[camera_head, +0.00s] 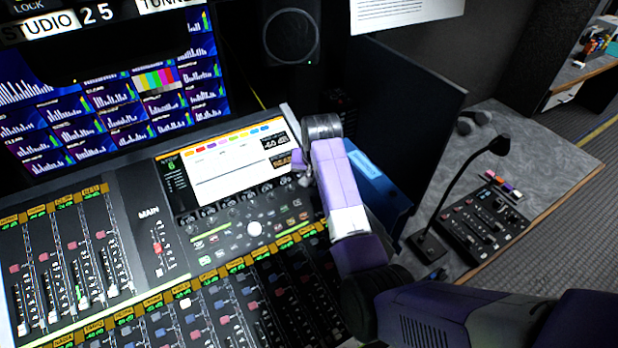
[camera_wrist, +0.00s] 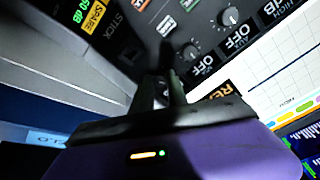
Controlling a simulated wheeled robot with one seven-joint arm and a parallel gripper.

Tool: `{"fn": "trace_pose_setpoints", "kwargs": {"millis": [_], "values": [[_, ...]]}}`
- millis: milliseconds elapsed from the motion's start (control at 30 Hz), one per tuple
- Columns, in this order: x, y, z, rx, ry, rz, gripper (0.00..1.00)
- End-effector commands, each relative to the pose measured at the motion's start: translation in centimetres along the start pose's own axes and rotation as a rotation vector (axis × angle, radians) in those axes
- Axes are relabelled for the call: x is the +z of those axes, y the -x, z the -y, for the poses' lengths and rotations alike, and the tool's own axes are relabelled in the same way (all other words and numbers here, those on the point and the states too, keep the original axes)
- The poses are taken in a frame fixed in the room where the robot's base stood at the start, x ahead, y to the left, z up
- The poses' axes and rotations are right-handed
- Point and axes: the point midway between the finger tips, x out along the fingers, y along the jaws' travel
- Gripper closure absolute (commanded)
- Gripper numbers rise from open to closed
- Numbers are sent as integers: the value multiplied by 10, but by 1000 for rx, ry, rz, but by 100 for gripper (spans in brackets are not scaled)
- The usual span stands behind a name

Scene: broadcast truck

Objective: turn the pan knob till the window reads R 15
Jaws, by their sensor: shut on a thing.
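My gripper (camera_head: 302,178) is at the right edge of the mixing console's screen panel, over its upper right controls. In the wrist view its two dark fingers (camera_wrist: 166,92) are close together at the panel, shut on a small control, most likely the pan knob. That knob is mostly hidden between the fingers, so its pointer cannot be seen. No window reading R or L with a number can be made out.
The console screen (camera_head: 235,165) lies left of my gripper, with small knobs (camera_wrist: 230,16) nearby. Fader rows (camera_head: 215,315) lie below. A gooseneck microphone (camera_head: 455,190) rises farther right.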

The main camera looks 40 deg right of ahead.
Motion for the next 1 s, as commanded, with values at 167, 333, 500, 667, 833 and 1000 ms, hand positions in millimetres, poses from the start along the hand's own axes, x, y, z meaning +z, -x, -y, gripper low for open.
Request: {"fn": "trace_pose_setpoints", "kwargs": {"millis": [167, 333, 500, 667, 833, 1000], "values": [[-2, 1, 0, 0, 0, -4, 64], [-1, 0, 0, 0, 0, -3, 60], [-1, 1, 0, 0, 1, -2, 60], [-1, 14, 0, -1, 1, -5, 60], [-2, 42, 0, -2, 1, -6, 60], [-1, 66, 0, -1, 1, -5, 60]]}}
